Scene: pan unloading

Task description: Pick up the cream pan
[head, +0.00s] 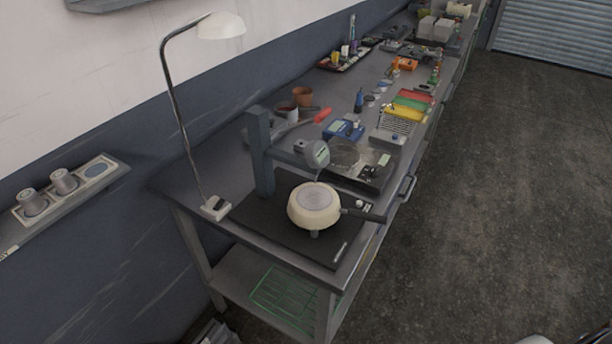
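The cream pan (314,206) is at the near end of the long grey workbench. A flat greyish round face is on its upper side, so it looks upside down. Its dark handle (363,215) points right, towards the bench's front edge. The pan sits over a dark base plate (273,231) with a small support showing under it. A grey post with an arm and a round dial gauge (316,154) stands just behind it.
A desk lamp (221,26) stands at the bench's left corner. A scale-like device (357,166), a blue meter (344,130) and coloured trays (410,105) lie farther back. A wall shelf (66,198) holds grey cups at left. The floor (500,190) right of the bench is open.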

